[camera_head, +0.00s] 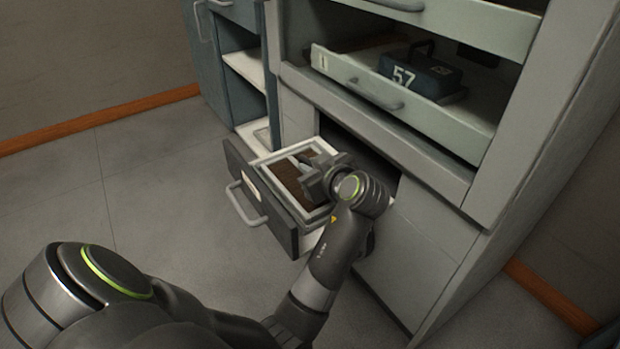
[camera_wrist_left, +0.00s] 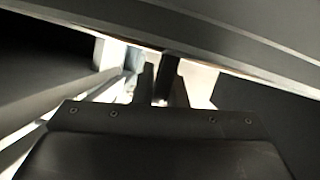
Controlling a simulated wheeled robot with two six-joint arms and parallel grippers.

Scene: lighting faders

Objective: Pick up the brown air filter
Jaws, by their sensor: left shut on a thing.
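The brown air filter (camera_head: 284,177), a flat brown panel in a pale frame, shows in the head view in the open lower drawer (camera_head: 241,181). My left gripper (camera_head: 306,164) is over the filter's far right part and is shut on it. The gripper and wrist hide that part of the filter, so the exact contact does not show. In the left wrist view the left gripper's dark fingers (camera_wrist_left: 163,82) show close together near a pale surface; the filter cannot be made out clearly there. My right gripper is not in view.
The lower drawer is pulled out from a grey cabinet (camera_head: 437,232). Above it, another open drawer (camera_head: 440,121) holds a dark box (camera_head: 420,77) marked 57. A blue-grey cabinet with shelves (camera_head: 243,72) stands to the left. The floor (camera_head: 150,180) left of the drawer is clear.

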